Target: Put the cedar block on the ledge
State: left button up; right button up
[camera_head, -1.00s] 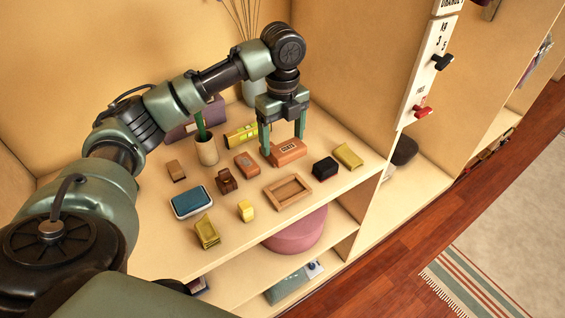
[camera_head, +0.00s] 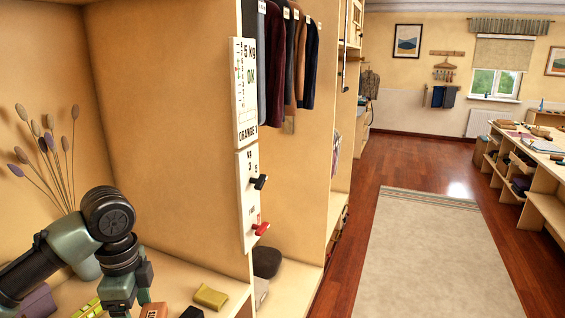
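A reddish-brown block with a dark label (camera_head: 154,311) shows only in part at the bottom edge, beside my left gripper (camera_head: 124,306). I cannot tell for sure that it is the cedar block. The gripper points down over the shelf top at the lower left; its fingertips are cut off by the frame, so its grip is hidden. Which surface is the ledge is not clear from this view. My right gripper is not in view.
A yellow-green item (camera_head: 210,297) and a dark block (camera_head: 191,312) lie on the shelf (camera_head: 178,281) to the right. A white panel (camera_head: 245,145) with a black and a red lever is on the divider's edge. Dried flowers (camera_head: 50,150) stand behind my arm. A rug (camera_head: 425,250) lies on open floor.

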pick_arm(q)
jog(key=s+d+f+n, duration=0.3)
jog(key=s+n, duration=0.3)
jog(key=n, duration=0.2)
jog(key=s+d+f+n+b, duration=0.1)
jog(key=s+d+f+n, duration=0.3)
jog(key=s+d+n, duration=0.2)
jog(key=shift+n, duration=1)
